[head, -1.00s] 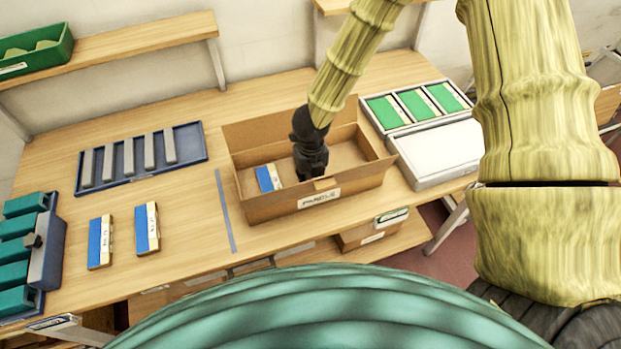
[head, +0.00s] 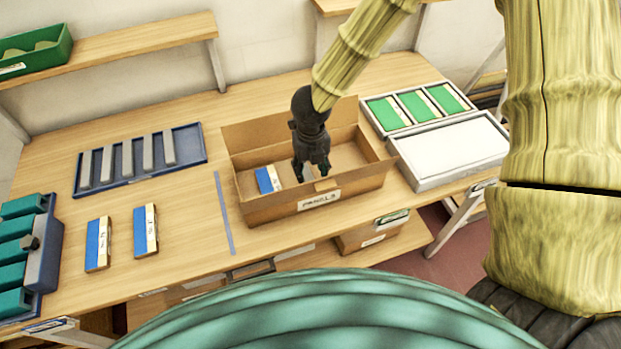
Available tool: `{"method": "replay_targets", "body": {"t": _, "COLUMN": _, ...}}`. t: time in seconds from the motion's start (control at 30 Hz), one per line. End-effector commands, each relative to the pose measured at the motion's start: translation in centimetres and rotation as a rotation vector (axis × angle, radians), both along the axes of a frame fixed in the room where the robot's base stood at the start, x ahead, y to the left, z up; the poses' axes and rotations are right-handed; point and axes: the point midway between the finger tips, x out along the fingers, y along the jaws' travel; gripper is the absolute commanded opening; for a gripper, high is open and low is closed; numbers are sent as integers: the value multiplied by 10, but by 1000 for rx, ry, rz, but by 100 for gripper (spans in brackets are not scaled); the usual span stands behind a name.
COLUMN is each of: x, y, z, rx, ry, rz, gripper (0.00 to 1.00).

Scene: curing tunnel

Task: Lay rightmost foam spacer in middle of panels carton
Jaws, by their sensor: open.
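The panels carton (head: 345,190) stands open on the bench, its label facing me. A blue and cream panel (head: 265,180) lies at its left end. My gripper (head: 312,174) is open over the middle of the carton, fingers pointing down. It hides part of the carton floor. A small pale patch shows between the fingers; I cannot tell whether it is a foam spacer or carton floor. Several grey foam spacers lie side by side in the blue tray (head: 190,158) at the left. The rightmost one there (head: 168,149) has bare tray to its right.
Two blue and cream panels (head: 97,245) (head: 145,231) lie left of a blue line. A case with green inserts (head: 415,107) and a pale lid (head: 455,150) stands right of the carton. Teal blocks (head: 14,250) sit at the left edge. The carton's flaps stand outward.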

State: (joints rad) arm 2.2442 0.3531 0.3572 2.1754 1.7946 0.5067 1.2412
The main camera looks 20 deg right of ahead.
Motion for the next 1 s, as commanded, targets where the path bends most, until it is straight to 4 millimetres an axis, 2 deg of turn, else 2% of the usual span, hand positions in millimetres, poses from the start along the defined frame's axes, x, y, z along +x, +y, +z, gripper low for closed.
{"method": "replay_targets", "body": {"t": 0.3, "x": 1, "y": 0, "z": 46, "rx": 1, "ry": -2, "rz": -1, "gripper": 48}}
{"method": "replay_targets", "body": {"t": 0.5, "x": 0, "y": 0, "z": 65, "rx": 1, "ry": -1, "rz": -1, "gripper": 48}}
{"method": "replay_targets", "body": {"t": 1.0, "x": 0, "y": 0, "z": 71, "rx": 0, "ry": 1, "rz": 0, "gripper": 48}}
